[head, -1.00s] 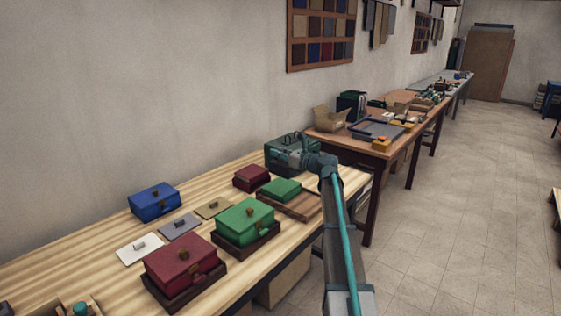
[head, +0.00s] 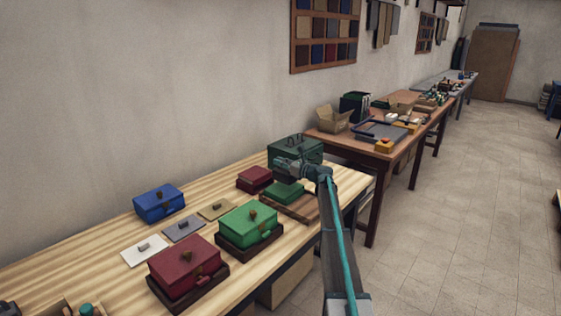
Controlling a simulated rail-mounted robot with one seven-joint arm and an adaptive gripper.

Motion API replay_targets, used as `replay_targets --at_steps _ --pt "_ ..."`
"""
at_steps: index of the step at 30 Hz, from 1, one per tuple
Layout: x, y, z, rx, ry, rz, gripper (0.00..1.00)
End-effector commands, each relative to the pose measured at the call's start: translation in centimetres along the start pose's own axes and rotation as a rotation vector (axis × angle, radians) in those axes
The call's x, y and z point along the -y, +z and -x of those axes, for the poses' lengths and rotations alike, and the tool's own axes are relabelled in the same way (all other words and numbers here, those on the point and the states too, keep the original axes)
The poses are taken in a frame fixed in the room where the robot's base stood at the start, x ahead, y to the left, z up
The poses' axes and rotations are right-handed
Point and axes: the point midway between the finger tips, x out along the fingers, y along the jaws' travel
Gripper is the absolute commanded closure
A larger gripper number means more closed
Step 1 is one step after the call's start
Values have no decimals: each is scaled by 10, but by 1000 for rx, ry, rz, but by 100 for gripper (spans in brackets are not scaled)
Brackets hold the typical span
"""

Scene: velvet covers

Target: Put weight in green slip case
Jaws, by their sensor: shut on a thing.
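A bright green box (head: 248,222) with a knob on its lid and a front clasp stands on a dark base near the table's front edge. A smaller, flat green case (head: 283,192) lies behind it to the right, on a brown board. I cannot tell for certain which is the slip case. My gripper (head: 280,168) reaches left from the end of my arm, in front of the dark green box (head: 304,152) and just above the flat green case. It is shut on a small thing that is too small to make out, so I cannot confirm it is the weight.
A red box (head: 184,265) stands at the front, a blue box (head: 158,203) at the back left, and a small red case (head: 254,179) left of my gripper. White, grey and tan plates (head: 183,229) with small handles lie between. The table's left rear is clear.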

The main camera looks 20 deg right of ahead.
Motion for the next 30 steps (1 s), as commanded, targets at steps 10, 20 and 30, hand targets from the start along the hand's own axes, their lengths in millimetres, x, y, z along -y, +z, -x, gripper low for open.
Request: replay_targets --at_steps 10,20,30 --pt "3 -31 -4 3 0 -2 100" --pt "2 -35 -4 4 0 -1 100" --pt "2 -39 -4 -1 0 -1 62"
